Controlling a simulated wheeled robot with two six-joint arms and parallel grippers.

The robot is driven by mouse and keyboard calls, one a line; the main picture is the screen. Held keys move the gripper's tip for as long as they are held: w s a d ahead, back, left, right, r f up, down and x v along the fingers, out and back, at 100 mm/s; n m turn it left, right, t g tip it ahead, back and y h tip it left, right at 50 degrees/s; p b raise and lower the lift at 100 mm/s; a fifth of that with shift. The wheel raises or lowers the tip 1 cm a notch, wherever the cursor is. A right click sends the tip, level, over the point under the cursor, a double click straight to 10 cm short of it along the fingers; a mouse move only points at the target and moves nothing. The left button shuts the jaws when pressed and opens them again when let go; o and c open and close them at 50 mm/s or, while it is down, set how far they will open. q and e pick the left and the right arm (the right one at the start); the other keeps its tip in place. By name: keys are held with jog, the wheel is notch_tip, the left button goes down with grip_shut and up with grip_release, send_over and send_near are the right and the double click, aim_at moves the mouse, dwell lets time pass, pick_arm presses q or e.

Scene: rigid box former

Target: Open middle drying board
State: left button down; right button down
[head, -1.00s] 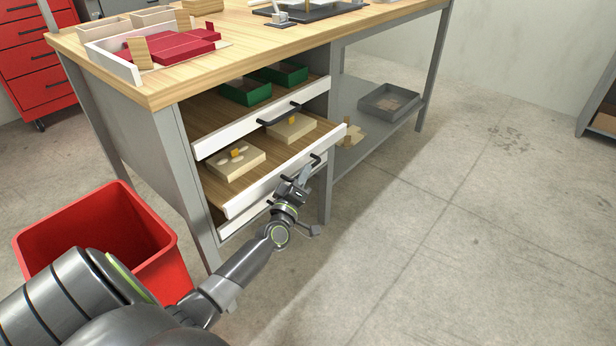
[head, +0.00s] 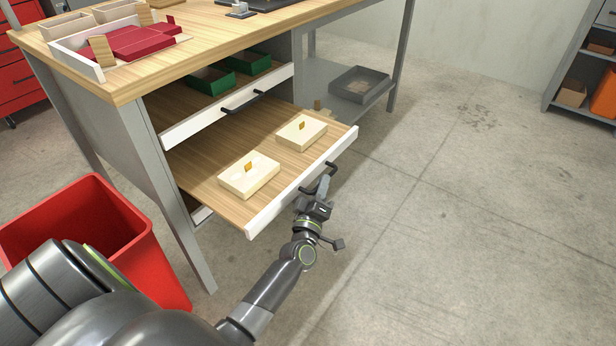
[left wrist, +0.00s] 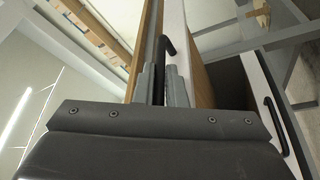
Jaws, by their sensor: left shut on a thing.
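The middle drying board (head: 207,167) is a wooden pull-out board with a white front edge, and it stands well out of the workbench. Two pale boxes with orange tabs, a nearer one (head: 249,176) and a farther one (head: 301,132), lie on it. My left gripper (head: 320,188) is shut on the black handle (head: 329,169) at the board's front. In the left wrist view the handle (left wrist: 167,46) runs down between the two fingers (left wrist: 160,85). My right gripper is in neither view.
The upper board (head: 228,106), with green trays, is less far out above. Another front with a black handle (left wrist: 277,126) shows in the left wrist view. A red bin (head: 92,245) stands left. The floor to the right is clear.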

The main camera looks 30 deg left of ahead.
pick_arm(q)
jog(key=d, duration=0.7)
jog(key=shift+s, duration=0.3)
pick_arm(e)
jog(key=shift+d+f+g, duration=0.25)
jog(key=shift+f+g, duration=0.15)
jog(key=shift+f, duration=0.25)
pick_arm(q)
jog(key=shift+f, duration=0.1)
jog(key=c, duration=1.5)
grip_release()
